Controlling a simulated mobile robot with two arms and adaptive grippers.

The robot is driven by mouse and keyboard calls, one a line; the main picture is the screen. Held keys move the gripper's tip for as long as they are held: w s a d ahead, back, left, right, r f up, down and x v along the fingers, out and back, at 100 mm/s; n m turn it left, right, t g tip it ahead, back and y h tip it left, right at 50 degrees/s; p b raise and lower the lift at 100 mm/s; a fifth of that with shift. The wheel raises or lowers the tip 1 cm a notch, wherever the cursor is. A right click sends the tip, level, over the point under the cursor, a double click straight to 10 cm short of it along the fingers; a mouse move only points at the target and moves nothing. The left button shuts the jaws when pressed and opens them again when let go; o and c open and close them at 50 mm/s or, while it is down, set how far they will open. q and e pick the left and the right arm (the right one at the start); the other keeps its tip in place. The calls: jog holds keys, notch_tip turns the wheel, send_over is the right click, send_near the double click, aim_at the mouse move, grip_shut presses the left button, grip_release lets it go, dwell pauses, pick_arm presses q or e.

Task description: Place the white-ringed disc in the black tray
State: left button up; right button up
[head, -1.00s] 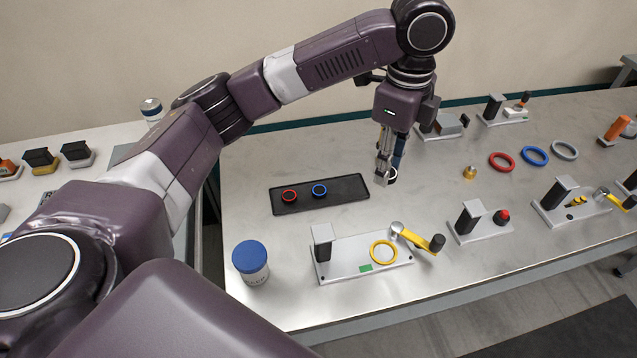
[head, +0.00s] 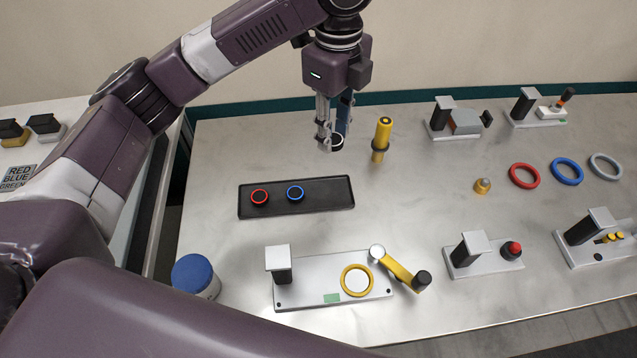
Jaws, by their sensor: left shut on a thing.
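The white-ringed disc (head: 337,142) is dark with a pale rim. My left gripper (head: 331,140) is shut on it and holds it in the air, near the far right end of the black tray in the head view. The fingers hide part of the disc. The black tray (head: 325,198) lies flat on the table. My right gripper is not in view.
A yellow post (head: 382,138) stands just right of my left gripper. In front of the tray is a clamp plate (head: 312,272) with a yellow ring (head: 357,280) and a yellow lever (head: 398,270). A blue-lidded jar (head: 195,276) stands front left. Loose rings (head: 524,175) lie at right.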

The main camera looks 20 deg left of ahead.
aim_at(334, 139)
pick_arm(q)
notch_tip(334, 139, down, 16)
jog(key=shift+f+p, duration=0.1)
jog(key=shift+p, duration=0.85)
jog(key=o, duration=0.4)
jog(key=shift+f, duration=0.1)
jog(key=o, duration=0.4)
notch_tip(334, 139, up, 12)
jog(key=shift+f+b, duration=0.1)
jog(key=shift+b, duration=0.95)
jog(key=shift+r, duration=0.25)
